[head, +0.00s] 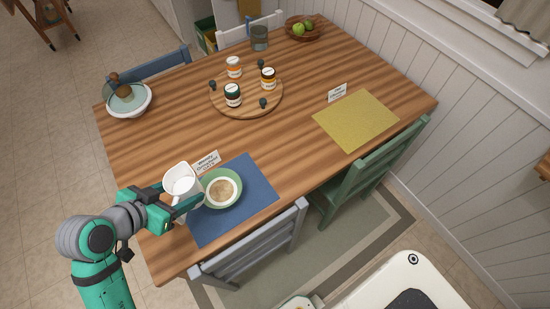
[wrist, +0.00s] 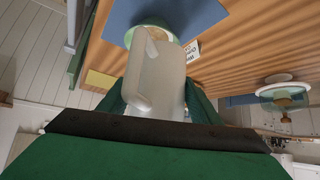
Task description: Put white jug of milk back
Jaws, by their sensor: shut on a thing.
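The white jug of milk (head: 181,184) is held by my gripper (head: 178,208) at the near left part of the wooden table, beside the bowl on the blue mat. In the wrist view the jug (wrist: 155,75) fills the space between the green fingers of my gripper (wrist: 155,105), with its handle towards the camera. My gripper is shut on the jug. I cannot tell whether the jug's base touches the table. A green-rimmed bowl with tan food (head: 222,190) stands on the blue mat (head: 248,207), just right of the jug.
A round wooden board (head: 247,100) with several jars sits mid-table. A pale bowl (head: 129,100) stands at the left, a fruit bowl (head: 304,30) and a mug (head: 260,38) at the far side. A yellow mat (head: 356,120) lies at right. Chairs surround the table.

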